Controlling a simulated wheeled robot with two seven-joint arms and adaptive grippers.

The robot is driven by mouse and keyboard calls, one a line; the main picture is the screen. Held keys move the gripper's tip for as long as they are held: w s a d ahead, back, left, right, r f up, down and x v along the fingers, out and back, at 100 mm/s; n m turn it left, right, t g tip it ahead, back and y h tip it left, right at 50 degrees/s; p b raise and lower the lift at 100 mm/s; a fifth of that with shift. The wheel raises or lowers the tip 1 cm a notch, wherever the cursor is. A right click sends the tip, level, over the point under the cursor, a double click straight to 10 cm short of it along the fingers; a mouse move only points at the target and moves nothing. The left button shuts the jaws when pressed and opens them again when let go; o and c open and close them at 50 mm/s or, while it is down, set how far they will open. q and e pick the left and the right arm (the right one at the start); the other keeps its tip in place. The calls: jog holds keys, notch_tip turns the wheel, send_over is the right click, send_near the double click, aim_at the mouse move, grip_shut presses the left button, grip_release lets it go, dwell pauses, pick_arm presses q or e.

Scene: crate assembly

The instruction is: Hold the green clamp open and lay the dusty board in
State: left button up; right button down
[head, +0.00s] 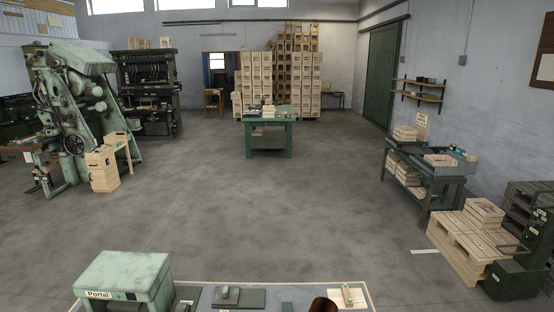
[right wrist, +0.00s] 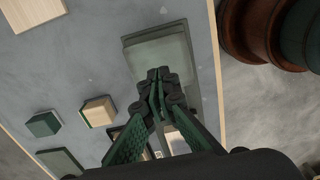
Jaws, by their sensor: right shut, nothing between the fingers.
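In the right wrist view my right gripper (right wrist: 158,76) is shut and empty, over or beside a flat grey-green plate (right wrist: 165,55); I cannot tell the height between them. In the head view a grey-green piece (head: 229,294) sits on a dark green plate (head: 252,301) at the near table; I cannot tell whether it is the green clamp. A pale wooden piece with a green strip (head: 347,296) lies to its right. A pale board (right wrist: 32,14) shows at the top left of the right wrist view; I cannot tell whether it is the dusty one. My left gripper is not in view.
A green stand marked Portal (head: 122,277) is on the left of the near table. In the right wrist view a green block (right wrist: 43,124), a wooden block with a green side (right wrist: 99,111) and a dark plate (right wrist: 60,162) lie on the grey tabletop (right wrist: 90,55).

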jog(key=shift+f, duration=0.2)
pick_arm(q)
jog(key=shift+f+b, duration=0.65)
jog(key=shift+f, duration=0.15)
pick_arm(e)
jog(key=shift+s+f, duration=0.1)
jog(key=shift+f, duration=2.75)
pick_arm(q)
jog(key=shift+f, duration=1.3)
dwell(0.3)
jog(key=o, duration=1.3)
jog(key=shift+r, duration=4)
